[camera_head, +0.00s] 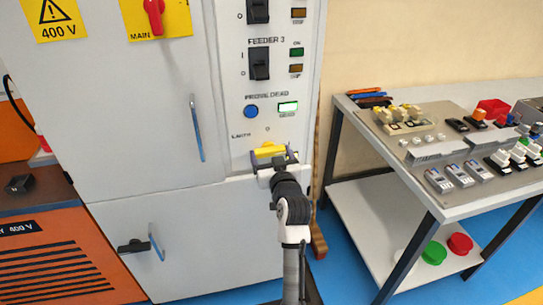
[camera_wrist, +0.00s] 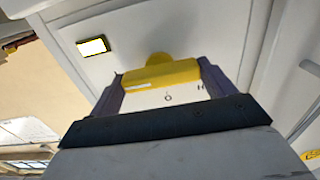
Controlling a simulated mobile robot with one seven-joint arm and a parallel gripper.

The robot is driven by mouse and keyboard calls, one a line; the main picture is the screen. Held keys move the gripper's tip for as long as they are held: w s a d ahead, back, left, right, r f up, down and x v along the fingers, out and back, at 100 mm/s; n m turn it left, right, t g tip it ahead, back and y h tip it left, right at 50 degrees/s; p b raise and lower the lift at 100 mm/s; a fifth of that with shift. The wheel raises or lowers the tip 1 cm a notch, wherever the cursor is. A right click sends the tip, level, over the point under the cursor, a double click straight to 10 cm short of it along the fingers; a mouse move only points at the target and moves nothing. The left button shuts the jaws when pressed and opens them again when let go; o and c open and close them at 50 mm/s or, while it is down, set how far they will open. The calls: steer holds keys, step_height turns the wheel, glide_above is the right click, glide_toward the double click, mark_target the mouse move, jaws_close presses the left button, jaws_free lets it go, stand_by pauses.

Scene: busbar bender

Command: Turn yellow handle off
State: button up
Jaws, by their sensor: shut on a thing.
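The yellow handle (camera_head: 269,151) sits low on the panel strip of the grey cabinet, under the blue button and the lit green indicator. It also shows in the wrist view (camera_wrist: 160,76), as a yellow bar lying nearly level, with a round yellow hub behind it. My gripper (camera_head: 277,160) is at the handle. In the wrist view its two fingers (camera_wrist: 162,82) stand at the two ends of the bar and are shut on it. Small black marks, among them an O and an H, show on the white panel below the bar. The full label is not readable.
The cabinet (camera_head: 140,110) has blue door handles (camera_head: 197,128) and a red main switch (camera_head: 154,15) on yellow. A blue button (camera_head: 251,112) is just above the yellow handle. A workbench (camera_head: 450,195) with many parts stands at the right. Blue floor lies between.

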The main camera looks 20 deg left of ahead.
steer(key=shift+f+n+b, duration=0.1)
steer(key=shift+n+b, duration=0.2)
steer(key=shift+b, duration=0.1)
steer(key=n+b, duration=0.2)
steer(key=b, duration=0.1)
steer(key=shift+f+n+b, duration=0.15)
steer(key=shift+n+b, duration=0.2)
steer(key=shift+n, duration=0.05)
steer(key=n+b, duration=0.5)
steer(key=shift+n, duration=0.3)
steer(key=n+b, duration=0.4)
steer(key=n, duration=0.1)
steer(key=shift+b, duration=0.4)
steer(key=shift+r+n+b, duration=0.2)
steer(key=shift+n+b, duration=0.95)
steer(key=shift+n, duration=0.65)
steer(key=o, duration=0.9)
